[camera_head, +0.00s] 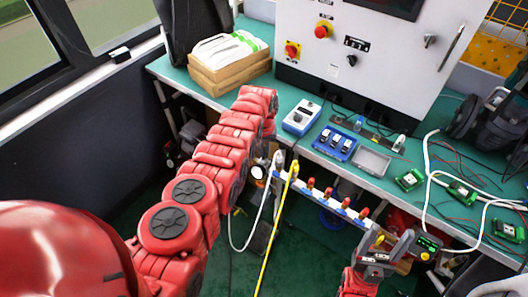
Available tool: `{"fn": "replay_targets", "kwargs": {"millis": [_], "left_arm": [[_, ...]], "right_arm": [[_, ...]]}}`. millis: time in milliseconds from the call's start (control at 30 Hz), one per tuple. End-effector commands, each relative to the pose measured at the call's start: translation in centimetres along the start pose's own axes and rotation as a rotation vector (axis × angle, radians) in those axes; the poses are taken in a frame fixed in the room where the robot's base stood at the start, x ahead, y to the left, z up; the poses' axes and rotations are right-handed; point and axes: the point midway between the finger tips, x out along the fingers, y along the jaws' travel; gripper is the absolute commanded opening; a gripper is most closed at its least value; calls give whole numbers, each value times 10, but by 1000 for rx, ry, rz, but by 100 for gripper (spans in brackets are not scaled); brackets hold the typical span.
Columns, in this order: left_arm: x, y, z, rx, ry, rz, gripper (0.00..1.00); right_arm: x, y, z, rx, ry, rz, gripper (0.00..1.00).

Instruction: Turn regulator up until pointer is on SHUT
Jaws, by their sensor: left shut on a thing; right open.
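My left arm reaches from the lower left to the left end of a pale rail below the bench. My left gripper (272,153) is there, small and mostly hidden by the arm, shut on what looks like the regulator. The knob itself is hard to make out. A round dial with a white face (258,172) hangs just beside it. Its pointer and lettering are too small to read. My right gripper (390,243) is open and empty, near the rail's right end.
The pale rail (325,193) carries several red valve handles. A yellow hose (276,228) and a white hose (242,248) hang from its left end. The green bench (292,152) above holds a blue-white box (301,117), an empty grey tray (371,161) and several green circuit boards.

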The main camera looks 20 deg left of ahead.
Motion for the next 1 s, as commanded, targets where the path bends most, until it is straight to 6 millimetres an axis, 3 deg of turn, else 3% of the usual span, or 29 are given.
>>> {"fn": "replay_targets", "kwargs": {"millis": [1000], "left_arm": [[1, 1, 0, 817, 0, -1, 0]], "right_arm": [[-10, 0, 2, 0, 0, 0, 62]]}}
